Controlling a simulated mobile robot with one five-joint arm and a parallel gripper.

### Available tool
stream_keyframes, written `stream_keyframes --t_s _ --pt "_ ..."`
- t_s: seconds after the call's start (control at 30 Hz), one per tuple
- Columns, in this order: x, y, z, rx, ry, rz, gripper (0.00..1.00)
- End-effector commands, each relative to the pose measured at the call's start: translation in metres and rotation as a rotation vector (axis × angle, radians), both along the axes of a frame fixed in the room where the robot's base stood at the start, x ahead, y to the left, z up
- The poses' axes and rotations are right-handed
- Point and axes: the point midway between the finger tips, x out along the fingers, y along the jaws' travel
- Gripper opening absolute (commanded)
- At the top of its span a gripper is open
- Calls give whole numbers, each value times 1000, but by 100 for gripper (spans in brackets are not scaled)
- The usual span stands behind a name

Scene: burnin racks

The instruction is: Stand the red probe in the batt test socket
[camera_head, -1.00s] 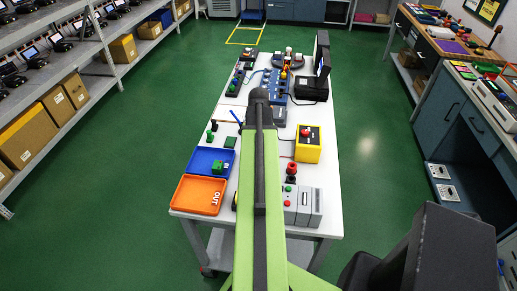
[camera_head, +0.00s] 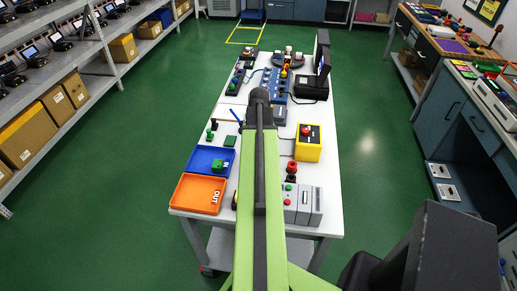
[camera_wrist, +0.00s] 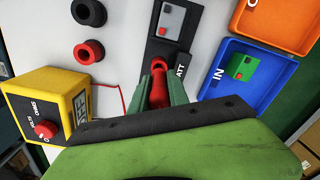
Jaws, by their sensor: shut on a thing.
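The red probe (camera_wrist: 158,67) is between the two green fingers of my gripper (camera_wrist: 160,90) in the wrist view, and they are shut on it. The probe is over or against the black batt test plate (camera_wrist: 184,43), beside its BATT label. I cannot tell whether its lower end is in the socket, since the fingers and the probe itself cover that part. A grey block with a red button (camera_wrist: 173,20) sits on the plate. In the head view my arm hides the gripper and the probe.
The blue IN tray (camera_wrist: 231,101) with a green block (camera_wrist: 243,67) lies right of the plate, the orange OUT tray (camera_wrist: 278,25) beyond. A yellow meter (camera_wrist: 68,85) stands at left. A red ring (camera_wrist: 88,52) and a black ring (camera_wrist: 88,12) are on the white table.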

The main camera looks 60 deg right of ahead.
Motion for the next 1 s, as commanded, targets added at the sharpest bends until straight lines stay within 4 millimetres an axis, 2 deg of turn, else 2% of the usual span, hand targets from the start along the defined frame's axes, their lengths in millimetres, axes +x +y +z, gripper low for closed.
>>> stream_keyframes --t_s 1.0 --pt "0 0 -21 0 0 -1 0"
